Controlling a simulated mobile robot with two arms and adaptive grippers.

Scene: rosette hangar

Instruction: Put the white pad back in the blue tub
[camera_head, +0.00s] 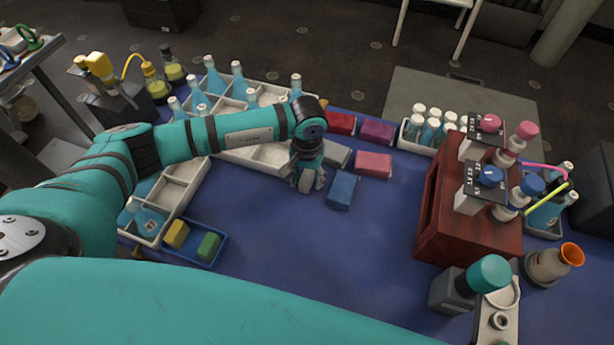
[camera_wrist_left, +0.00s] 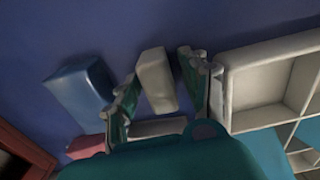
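The white pad (camera_wrist_left: 157,82) stands out between the two fingers of my left gripper (camera_wrist_left: 164,84) in the left wrist view. The fingers are apart, with narrow gaps visible beside the pad. In the head view my left gripper (camera_head: 306,184) points down over the blue mat and mostly hides this pad. The blue tub (camera_head: 219,248) sits at the lower left, holding a yellow pad (camera_head: 176,234) and a green pad (camera_head: 208,245), with little bare floor visible. My right gripper is not in view.
A blue pad (camera_head: 342,190) lies just right of the gripper; grey (camera_head: 336,155), pink (camera_head: 373,165), red (camera_head: 340,123) and purple (camera_head: 377,131) pads lie behind. A white divided tray (camera_head: 180,190) stands left, a brown wooden stand (camera_head: 465,235) right. The middle front mat is clear.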

